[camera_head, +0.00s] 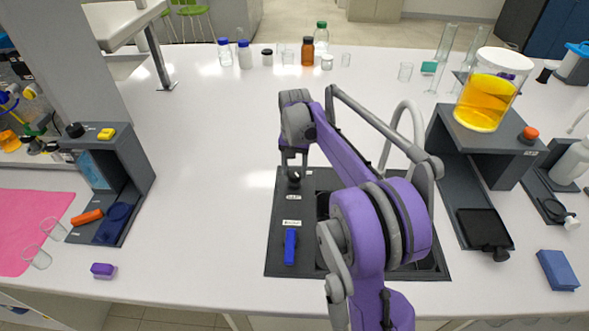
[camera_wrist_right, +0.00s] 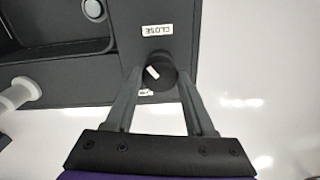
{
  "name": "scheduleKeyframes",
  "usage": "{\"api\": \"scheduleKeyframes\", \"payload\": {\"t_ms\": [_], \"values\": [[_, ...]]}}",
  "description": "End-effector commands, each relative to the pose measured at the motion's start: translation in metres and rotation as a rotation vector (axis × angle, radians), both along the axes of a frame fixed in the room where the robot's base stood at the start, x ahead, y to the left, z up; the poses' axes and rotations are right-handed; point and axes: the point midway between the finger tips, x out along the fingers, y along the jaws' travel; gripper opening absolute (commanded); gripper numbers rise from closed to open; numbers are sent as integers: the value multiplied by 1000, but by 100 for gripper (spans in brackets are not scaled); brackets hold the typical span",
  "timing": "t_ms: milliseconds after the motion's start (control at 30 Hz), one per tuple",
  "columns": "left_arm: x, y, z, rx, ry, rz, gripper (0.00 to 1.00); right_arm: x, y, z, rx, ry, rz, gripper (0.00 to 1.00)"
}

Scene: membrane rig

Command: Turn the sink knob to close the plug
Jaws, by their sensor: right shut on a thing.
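The sink knob (camera_head: 293,182) is a small round black knob on the dark sink panel (camera_head: 275,225), at its far left corner in the head view. My right gripper (camera_head: 294,173) reaches down to it and is shut on it. In the right wrist view the knob (camera_wrist_right: 160,76) sits between the two fingertips of the gripper (camera_wrist_right: 158,72), with a short slanted white mark on top. A label reading CLOSE (camera_wrist_right: 157,30), upside down there, lies beside it; a second label is partly covered. The plug (camera_wrist_right: 93,9) may be the round grey disc in the basin. My left gripper is out of view.
A blue lever (camera_head: 290,246) stands nearer on the panel. The grey faucet (camera_head: 403,125) rises behind my right arm, which hides much of the basin. A beaker of yellow liquid (camera_head: 487,95) sits on a dark stand to the right.

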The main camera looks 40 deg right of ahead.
Motion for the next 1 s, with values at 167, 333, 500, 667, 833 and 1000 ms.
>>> {"api": "scheduleKeyframes", "payload": {"t_ms": [167,333,500,667,833,1000], "values": [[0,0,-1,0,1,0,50,0,0,0,0,0,-168,0],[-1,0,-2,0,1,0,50,0,0,0,0,0,-318,0],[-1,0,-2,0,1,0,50,0,0,0,0,0,-446,0],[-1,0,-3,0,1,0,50,0,0,0,0,0,-537,0],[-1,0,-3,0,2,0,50,0,0,0,0,0,-599,0],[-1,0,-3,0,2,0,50,0,0,0,0,0,-629,0]]}}
